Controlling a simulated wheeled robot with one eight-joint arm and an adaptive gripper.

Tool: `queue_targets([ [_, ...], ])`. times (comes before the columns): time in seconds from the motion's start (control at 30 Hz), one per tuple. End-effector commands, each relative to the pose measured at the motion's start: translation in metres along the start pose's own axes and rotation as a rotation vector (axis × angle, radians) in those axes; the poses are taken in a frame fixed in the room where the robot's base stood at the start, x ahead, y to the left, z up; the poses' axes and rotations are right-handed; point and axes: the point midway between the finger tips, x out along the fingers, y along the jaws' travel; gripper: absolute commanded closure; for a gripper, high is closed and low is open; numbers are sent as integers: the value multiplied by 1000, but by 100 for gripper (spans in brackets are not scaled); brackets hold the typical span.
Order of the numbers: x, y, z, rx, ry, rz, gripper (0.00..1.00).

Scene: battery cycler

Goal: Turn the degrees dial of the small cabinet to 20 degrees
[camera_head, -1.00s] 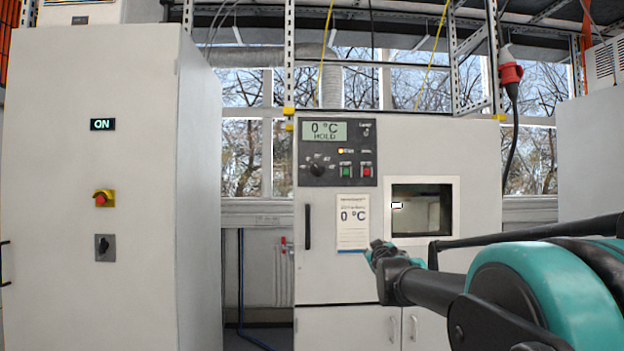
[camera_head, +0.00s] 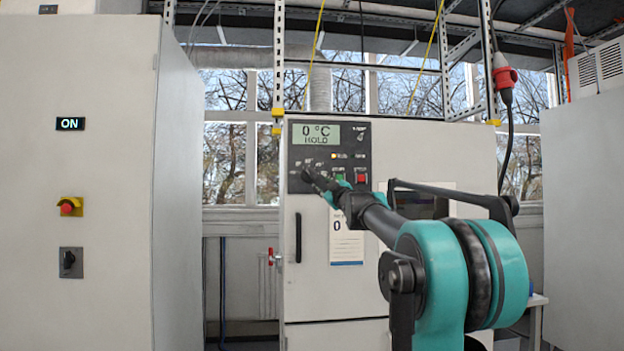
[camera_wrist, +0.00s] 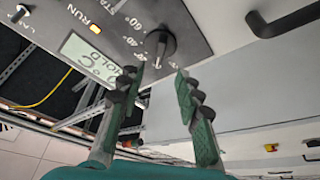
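The small cabinet (camera_head: 300,290) stands in the middle of the head view. Its dark panel has a display (camera_head: 315,134) reading 0 °C HOLD. The degrees dial (camera_wrist: 159,45) shows in the wrist view as a black knob with a pale pointer, with marks including 40° and 60° around it. The pointer's exact setting is hard to read. My gripper (camera_wrist: 161,72) is open, its two green-padded fingers apart just short of the dial.
Green (camera_head: 340,177) and red (camera_head: 362,178) buttons sit right of the dial. A black door handle (camera_head: 298,237) and a paper label (camera_head: 346,247) are below. A large cabinet (camera_head: 110,290) with an ON display stands at the left, with a gap between the cabinets.

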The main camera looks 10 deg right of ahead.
Motion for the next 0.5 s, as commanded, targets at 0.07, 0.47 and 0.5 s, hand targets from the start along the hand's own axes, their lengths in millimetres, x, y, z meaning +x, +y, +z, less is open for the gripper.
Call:
queue_targets([
  [0.07, 15, -1, 0, 1, 0, -1, 66],
  [0.47, 79, -1, 0, 1, 0, 0, 66],
  [0.5, 84, -1, 0, 1, 0, -1, 66],
])
